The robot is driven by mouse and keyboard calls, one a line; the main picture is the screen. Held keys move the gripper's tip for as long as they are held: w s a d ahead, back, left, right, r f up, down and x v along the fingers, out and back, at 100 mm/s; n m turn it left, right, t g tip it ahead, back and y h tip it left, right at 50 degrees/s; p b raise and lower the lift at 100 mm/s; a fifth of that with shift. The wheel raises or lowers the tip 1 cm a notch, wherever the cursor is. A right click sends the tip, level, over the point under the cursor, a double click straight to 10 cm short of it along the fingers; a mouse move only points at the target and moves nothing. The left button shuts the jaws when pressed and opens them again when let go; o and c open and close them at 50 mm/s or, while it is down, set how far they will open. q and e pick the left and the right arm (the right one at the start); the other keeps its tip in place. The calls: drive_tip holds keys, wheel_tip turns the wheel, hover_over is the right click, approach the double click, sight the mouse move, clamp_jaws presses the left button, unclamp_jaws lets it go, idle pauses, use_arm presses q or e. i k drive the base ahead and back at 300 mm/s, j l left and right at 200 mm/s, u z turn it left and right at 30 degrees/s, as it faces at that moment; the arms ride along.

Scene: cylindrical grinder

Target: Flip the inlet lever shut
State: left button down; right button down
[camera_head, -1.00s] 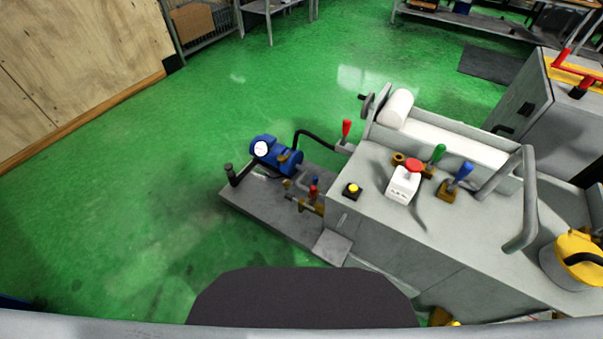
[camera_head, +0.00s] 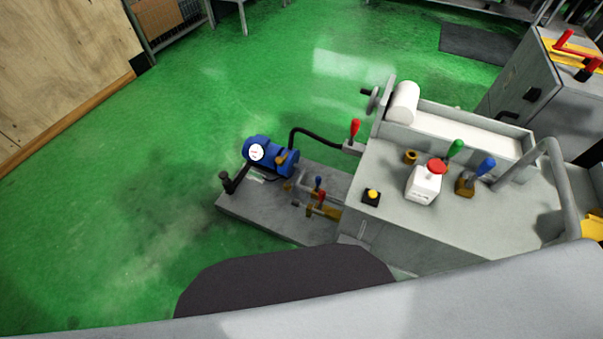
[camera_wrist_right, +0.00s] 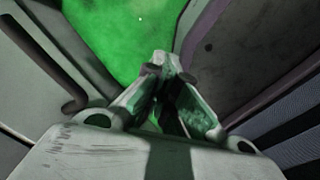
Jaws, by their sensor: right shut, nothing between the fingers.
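Two small valves with brass bodies sit on the pipes beside the blue pump (camera_head: 268,152) in the head view. One has a blue handle (camera_head: 318,183) and one a red handle (camera_head: 321,196). I cannot tell which is the inlet lever, nor how its handle is turned. My right gripper (camera_wrist_right: 160,68) shows in the right wrist view, shut and empty, with green floor and grey panels beyond it. No valve can be made out there. Neither gripper shows in the head view.
The grey grinder (camera_head: 410,220) stands at the right, with a red-topped white box (camera_head: 425,184), a yellow button (camera_head: 371,196) and red, green and blue levers. The pump plate (camera_head: 270,223) lies low on its left. Green floor (camera_head: 110,190) is clear at the left.

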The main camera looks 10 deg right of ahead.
sight(318, 180)
drive_tip(key=i+j+u, duration=0.1)
drive_tip(key=i+j, duration=0.6)
drive_tip(key=k+j, duration=0.05)
drive_tip(key=j, duration=0.05)
